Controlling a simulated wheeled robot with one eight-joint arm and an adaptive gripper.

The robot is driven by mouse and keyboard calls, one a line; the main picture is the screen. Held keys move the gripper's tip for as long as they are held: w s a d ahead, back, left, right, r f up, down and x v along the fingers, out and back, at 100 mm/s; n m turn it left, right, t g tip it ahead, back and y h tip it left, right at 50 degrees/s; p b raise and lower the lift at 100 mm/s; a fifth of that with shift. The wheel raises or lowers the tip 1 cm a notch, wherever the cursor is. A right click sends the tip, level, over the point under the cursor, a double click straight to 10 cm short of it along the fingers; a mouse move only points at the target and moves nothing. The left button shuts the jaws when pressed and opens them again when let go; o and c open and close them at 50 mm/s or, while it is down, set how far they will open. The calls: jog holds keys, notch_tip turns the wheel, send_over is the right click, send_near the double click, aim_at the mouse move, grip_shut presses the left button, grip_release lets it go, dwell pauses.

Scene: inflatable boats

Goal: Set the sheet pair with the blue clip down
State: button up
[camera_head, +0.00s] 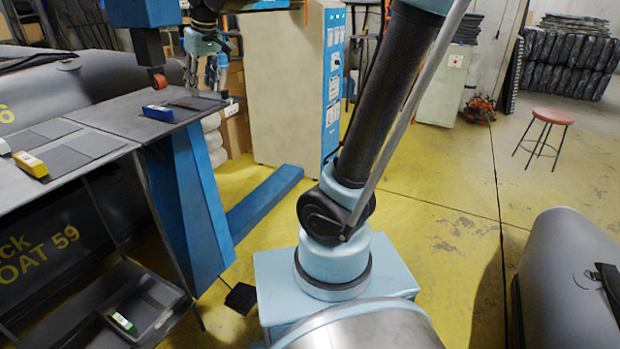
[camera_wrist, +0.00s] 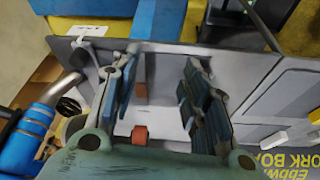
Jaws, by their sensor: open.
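The blue clip (camera_head: 158,113) is at the front edge of the grey worktop, under the welding head, in the head view. A dark sheet (camera_head: 197,103) lies flat on the worktop just right of it. I cannot tell if one or two layers are there. My gripper (camera_head: 193,88) points down above this sheet, right of the clip. In the wrist view my gripper (camera_wrist: 160,95) has its fingers well apart, with nothing seen held between them. The grey worktop shows behind the fingers. I cannot make out the blue clip for sure in the wrist view.
A yellow clip (camera_head: 31,164) and dark sheets (camera_head: 62,160) lie on the left bench. A green clip (camera_head: 122,322) is in a low tray. A blue-handled tool (camera_wrist: 32,133) is near my gripper.

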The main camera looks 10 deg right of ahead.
jog(key=s+d+f+m, duration=0.1)
jog(key=s+d+f, duration=0.2)
jog(key=d, duration=0.3)
jog(key=s+d+f+m+h, duration=0.1)
jog(key=s+d+f, duration=0.2)
jog(key=d, duration=0.3)
jog(key=s+d+f+m, duration=0.1)
jog(key=s+d+f, duration=0.2)
jog(key=d+f, duration=0.2)
jog(key=shift+s+d+m+h, duration=0.2)
jog(key=shift+d+m+h, duration=0.15)
jog(key=shift+d, duration=0.3)
jog(key=shift+o, duration=0.5)
jog(key=s+d+f+m+g, duration=0.1)
jog(key=s+d+f+m, duration=0.3)
jog(key=s+d+f, duration=0.6)
notch_tip(320, 180, down, 4)
jog(key=shift+s+h, duration=0.45)
jog(key=shift+s, duration=0.7)
jog(key=shift+d, duration=0.1)
jog(key=shift+c, duration=1.4)
